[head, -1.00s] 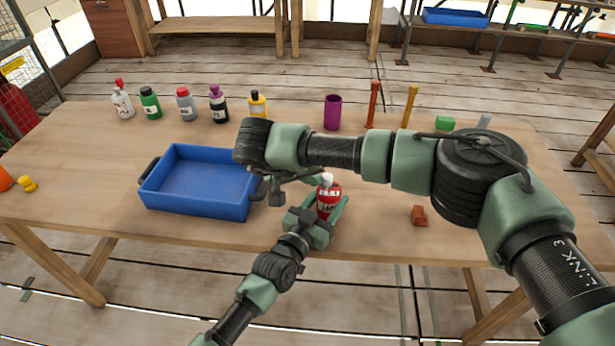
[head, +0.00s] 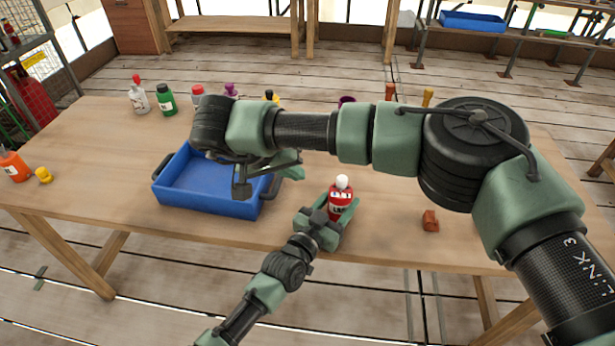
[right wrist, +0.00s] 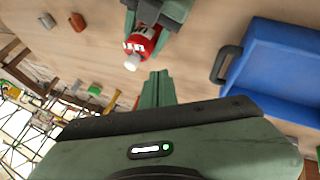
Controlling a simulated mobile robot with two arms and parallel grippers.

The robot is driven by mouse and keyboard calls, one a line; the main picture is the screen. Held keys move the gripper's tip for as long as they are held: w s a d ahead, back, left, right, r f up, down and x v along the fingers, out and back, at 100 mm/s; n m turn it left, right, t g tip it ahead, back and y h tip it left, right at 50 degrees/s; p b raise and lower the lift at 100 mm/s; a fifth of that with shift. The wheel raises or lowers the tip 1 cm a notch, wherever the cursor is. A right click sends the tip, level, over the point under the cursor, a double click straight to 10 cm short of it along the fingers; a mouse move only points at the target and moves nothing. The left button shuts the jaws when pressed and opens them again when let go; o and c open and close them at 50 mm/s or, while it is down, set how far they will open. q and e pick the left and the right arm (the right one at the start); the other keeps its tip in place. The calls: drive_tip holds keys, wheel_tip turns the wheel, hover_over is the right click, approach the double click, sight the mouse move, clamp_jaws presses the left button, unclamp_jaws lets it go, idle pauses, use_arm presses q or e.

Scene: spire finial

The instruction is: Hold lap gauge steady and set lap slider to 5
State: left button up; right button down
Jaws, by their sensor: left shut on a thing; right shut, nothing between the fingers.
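A red bottle-shaped thing (head: 340,204) with a white top (head: 342,182) and a white lettered label stands near the table's front edge. I take it for the lap gauge; no slider or scale can be read. My left gripper (head: 325,222) is shut around its lower part. In the right wrist view the red thing (right wrist: 141,43) and its white top (right wrist: 132,62) are just beyond my right gripper (right wrist: 159,76). My right gripper (head: 289,164) is shut and empty, left of the white top and apart from it, partly hidden by my arm in the head view.
A blue tray (head: 205,203) with dark handles lies left of the grippers. A small reddish-brown block (head: 430,220) lies to the right. Several bottles, among them a green one (head: 165,100), stand at the back. The table between the red thing and the block is clear.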

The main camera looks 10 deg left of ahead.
drive_tip(key=v, duration=0.2)
drive_tip(key=shift+s+a+r, duration=0.15)
drive_tip(key=shift+r, duration=0.05)
use_arm(q)
drive_tip(key=o, duration=1.6)
